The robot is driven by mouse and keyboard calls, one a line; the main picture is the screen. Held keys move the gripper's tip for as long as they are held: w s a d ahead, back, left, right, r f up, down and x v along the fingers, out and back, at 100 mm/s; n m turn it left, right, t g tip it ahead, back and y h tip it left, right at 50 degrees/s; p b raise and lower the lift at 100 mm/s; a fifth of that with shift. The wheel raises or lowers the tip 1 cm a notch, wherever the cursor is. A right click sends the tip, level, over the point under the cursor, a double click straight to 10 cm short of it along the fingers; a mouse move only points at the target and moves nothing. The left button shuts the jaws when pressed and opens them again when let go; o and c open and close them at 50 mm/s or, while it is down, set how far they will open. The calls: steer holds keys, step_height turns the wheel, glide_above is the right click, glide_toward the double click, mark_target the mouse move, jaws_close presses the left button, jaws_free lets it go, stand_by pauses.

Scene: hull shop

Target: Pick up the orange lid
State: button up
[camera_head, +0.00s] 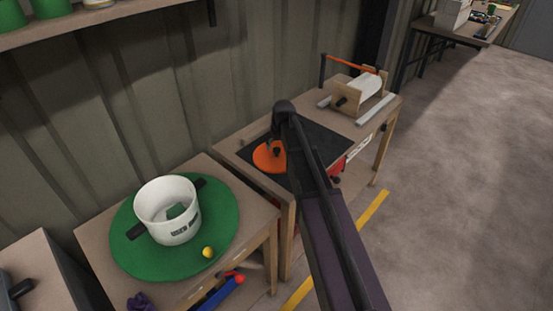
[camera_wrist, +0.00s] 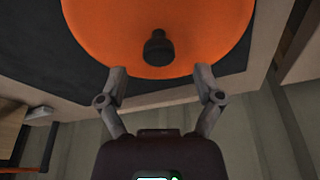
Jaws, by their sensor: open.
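The orange lid (camera_head: 264,159) lies on a black mat (camera_head: 318,146) on the wooden bench against the wall. It is a round disc with a black knob in its middle. In the wrist view the lid (camera_wrist: 110,30) fills the upper middle, with its knob (camera_wrist: 158,48) pointing toward the camera. My gripper (camera_wrist: 160,72) is open, its two fingers spread at the near edge of the lid, to either side of the knob. It holds nothing. In the head view my arm covers the right part of the lid and hides most of the gripper.
A white pot (camera_head: 170,225) marked "USED" stands on a green round mat (camera_head: 135,262) on the left table, beside a yellow ball (camera_head: 208,252). A roller device (camera_head: 362,88) with an orange bar stands at the bench's far end. Open floor (camera_head: 460,130) lies to the right.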

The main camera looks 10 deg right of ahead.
mark_target(277, 149)
steer(key=shift+b+x, duration=1.25)
steer(key=shift+x, duration=0.25)
steer(key=shift+s, duration=0.1)
steer(key=shift+c, duration=0.3)
jaws_close()
